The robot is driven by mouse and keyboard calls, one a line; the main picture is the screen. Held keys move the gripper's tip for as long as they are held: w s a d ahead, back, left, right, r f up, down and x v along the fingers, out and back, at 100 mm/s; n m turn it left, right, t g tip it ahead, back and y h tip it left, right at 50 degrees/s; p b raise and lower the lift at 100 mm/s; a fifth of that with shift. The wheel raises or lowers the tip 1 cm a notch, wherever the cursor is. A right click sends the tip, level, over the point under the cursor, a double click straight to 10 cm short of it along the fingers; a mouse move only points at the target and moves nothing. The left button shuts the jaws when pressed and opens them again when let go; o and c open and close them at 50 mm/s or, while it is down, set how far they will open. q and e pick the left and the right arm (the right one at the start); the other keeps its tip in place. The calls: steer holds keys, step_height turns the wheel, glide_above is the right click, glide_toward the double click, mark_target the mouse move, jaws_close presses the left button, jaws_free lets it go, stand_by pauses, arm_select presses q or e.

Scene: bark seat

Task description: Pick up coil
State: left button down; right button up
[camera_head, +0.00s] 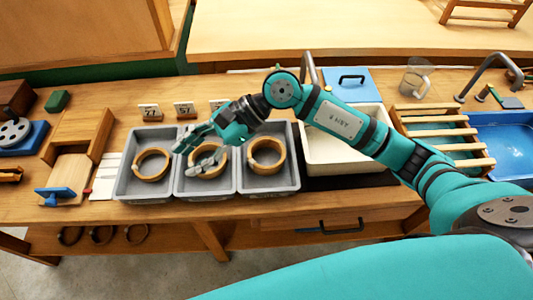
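Three tan ring-shaped coils lie in separate grey bins on the wooden bench: a left coil (152,178), a middle coil (210,176) and a right coil (267,170). My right gripper (192,157) reaches in from the right over the middle bin (205,195). Its fingers are spread apart, near the left and upper part of the middle coil, and partly cover it. I cannot tell whether they touch the coil. My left gripper is not in view.
Small number cards (151,111) stand behind the bins. A wooden box (80,130) and white strips (104,176) are at left. A cream basin (335,152), slatted rack (440,133) and blue tray (503,140) are at right. Dark rings (103,235) hang below the bench.

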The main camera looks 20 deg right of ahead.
steer(key=w+d+f+n+h, duration=0.1)
steer(key=w+d+f+h, duration=0.1)
steer(key=d+f+h, duration=0.3)
steer(key=w+d+n+h, duration=0.2)
steer(key=w+d, duration=0.1)
steer(key=d, duration=0.4)
steer(key=h+p, duration=0.3)
steer(key=h, duration=0.2)
glide_above(280, 162)
steer(key=shift+t, duration=0.4)
steer(key=f, duration=1)
steer(key=shift+w+d+f, duration=0.2)
steer(key=shift+w+f, duration=0.15)
steer(key=shift+f, duration=0.6)
steer(key=shift+a+f+p, duration=0.1)
steer(key=shift+f+p, duration=0.15)
steer(key=shift+p, duration=0.2)
steer(key=f, duration=0.1)
steer(key=f+p, duration=0.1)
steer(key=f, duration=0.1)
steer(key=shift+s+a+f+p, duration=0.1)
steer(key=shift+s+f+p, duration=0.2)
steer(key=shift+f, duration=0.6)
jaws_close()
